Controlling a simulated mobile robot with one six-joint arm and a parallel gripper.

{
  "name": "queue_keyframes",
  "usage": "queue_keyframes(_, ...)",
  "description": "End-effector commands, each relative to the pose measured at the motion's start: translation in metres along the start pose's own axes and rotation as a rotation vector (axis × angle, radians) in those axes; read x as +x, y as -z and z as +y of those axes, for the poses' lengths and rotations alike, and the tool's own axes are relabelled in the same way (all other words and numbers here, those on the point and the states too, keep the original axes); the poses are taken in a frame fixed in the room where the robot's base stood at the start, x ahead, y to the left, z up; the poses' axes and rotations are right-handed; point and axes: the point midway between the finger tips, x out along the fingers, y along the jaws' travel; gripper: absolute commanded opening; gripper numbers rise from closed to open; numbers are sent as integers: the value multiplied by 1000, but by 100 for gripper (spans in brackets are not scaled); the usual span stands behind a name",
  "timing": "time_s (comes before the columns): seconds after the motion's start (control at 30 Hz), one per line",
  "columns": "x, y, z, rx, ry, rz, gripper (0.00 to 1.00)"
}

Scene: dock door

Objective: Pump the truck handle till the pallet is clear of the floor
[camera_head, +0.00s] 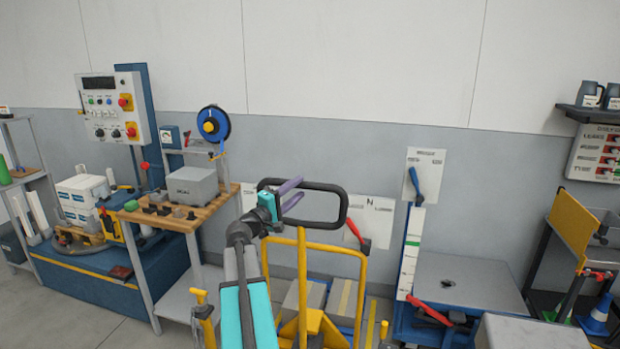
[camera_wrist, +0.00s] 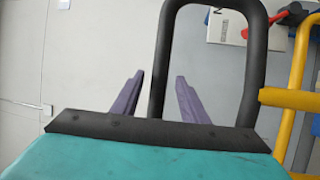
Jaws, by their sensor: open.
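The truck handle is a black loop (camera_head: 346,215) on a yellow upright (camera_head: 301,275) in the head view. My gripper (camera_head: 297,193) is open at the loop's left part, with purple fingers and a teal body. In the wrist view the loop (camera_wrist: 252,70) rises beyond my gripper (camera_wrist: 160,82), and its left bar shows between the two fingers. I cannot tell whether they touch it. The yellow truck body (camera_head: 312,322) is low in the head view. Grey loads (camera_head: 340,298) sit behind it. The pallet's underside and its gap to the floor are hidden.
A wooden-topped bench (camera_head: 205,212) with a grey box stands left, beside a blue platform (camera_head: 90,290) with a control panel (camera_head: 110,105). A grey-topped lift table (camera_head: 468,280) stands right, with a red lever (camera_head: 430,312). A yellow-panelled cart (camera_head: 573,225) is far right.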

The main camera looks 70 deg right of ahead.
Motion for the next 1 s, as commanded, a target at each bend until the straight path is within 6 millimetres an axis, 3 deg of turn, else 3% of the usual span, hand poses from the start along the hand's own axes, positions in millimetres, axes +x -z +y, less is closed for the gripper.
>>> queue_keyframes(0.1, 19, 1, 2, -1, 0, -2, 40)
queue_keyframes(0.5, 65, 1, 1, 0, 0, -1, 40)
queue_keyframes(1.0, 74, 0, 0, 0, 0, 1, 40)
